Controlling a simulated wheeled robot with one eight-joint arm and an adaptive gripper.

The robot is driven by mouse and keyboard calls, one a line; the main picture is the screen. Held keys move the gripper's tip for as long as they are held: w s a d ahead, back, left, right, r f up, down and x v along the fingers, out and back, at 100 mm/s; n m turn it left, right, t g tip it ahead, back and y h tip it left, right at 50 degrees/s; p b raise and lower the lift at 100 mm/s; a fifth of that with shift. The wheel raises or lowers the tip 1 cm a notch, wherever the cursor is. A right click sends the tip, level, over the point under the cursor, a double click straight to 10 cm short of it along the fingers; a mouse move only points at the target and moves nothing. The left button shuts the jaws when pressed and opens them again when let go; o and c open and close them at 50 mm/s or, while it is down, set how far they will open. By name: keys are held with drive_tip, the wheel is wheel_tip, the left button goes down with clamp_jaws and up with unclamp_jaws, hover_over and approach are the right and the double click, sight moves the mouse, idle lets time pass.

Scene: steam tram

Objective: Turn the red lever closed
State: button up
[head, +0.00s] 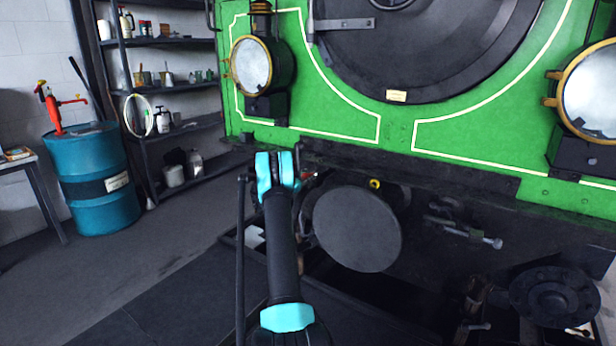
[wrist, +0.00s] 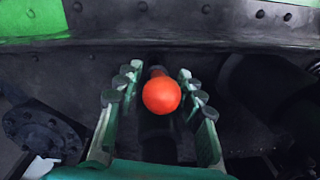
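The red lever shows in the wrist view as a round red knob (wrist: 161,95) with a dark rod behind it. My gripper (wrist: 158,86) is open, with one green finger on each side of the knob. Gaps show between the knob and both fingers, and nothing is gripped. In the head view my arm reaches to the dark beam under the green tram front, and its end hides the fingers and most of the lever. A small red bit shows just right of the arm's end, too small to identify surely.
A round buffer plate (head: 357,229) stands close to the right of my arm. The dark beam (head: 430,172) runs above it. A dark flange (head: 555,296) sits at lower right. A blue barrel (head: 98,180) and shelves stand at left, with clear floor (head: 160,265) before them.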

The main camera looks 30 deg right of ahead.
drive_tip(key=shift+d, duration=0.15)
drive_tip(key=shift+c, duration=0.2)
clamp_jaws()
